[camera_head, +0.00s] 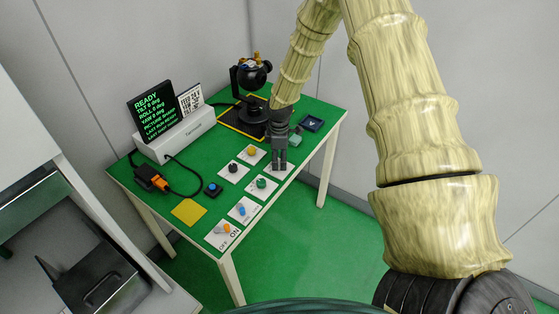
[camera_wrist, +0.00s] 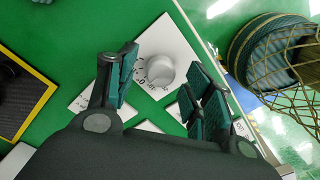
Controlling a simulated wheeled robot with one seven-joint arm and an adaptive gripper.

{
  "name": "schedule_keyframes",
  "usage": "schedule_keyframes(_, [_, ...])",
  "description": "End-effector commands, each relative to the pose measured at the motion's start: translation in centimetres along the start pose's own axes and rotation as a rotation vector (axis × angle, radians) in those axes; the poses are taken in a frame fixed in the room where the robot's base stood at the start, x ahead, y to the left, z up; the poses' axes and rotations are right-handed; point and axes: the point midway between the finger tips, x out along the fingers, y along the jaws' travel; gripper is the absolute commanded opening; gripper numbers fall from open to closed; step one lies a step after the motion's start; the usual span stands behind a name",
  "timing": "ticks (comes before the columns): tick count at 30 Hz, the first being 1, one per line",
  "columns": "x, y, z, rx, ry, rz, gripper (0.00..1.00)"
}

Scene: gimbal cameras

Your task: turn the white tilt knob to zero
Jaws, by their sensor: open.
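The white tilt knob (camera_wrist: 160,70) sits on a white plate with a printed scale (camera_wrist: 172,40) in the wrist view. My gripper (camera_wrist: 160,85) is open, with one finger on either side of the knob in that view; whether the pads touch it I cannot tell. In the head view my gripper (camera_head: 279,165) points down over the right side of the green table and hides the knob. The display screen (camera_head: 156,110) reads READY, with a tilt line that seems to show 6 or 0 deg; the digits are small.
A black gimbal camera (camera_head: 250,78) stands behind on a yellow-edged pad. A blue button (camera_head: 212,188) and an orange-black cabled device (camera_head: 151,179) lie left.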

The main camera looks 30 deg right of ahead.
Motion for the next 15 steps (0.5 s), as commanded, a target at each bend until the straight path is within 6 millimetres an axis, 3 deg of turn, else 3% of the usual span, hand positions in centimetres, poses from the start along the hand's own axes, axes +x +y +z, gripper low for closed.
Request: schedule_keyframes(15, [-7.9,0.1,0.0,0.0,0.002,0.003,0.51])
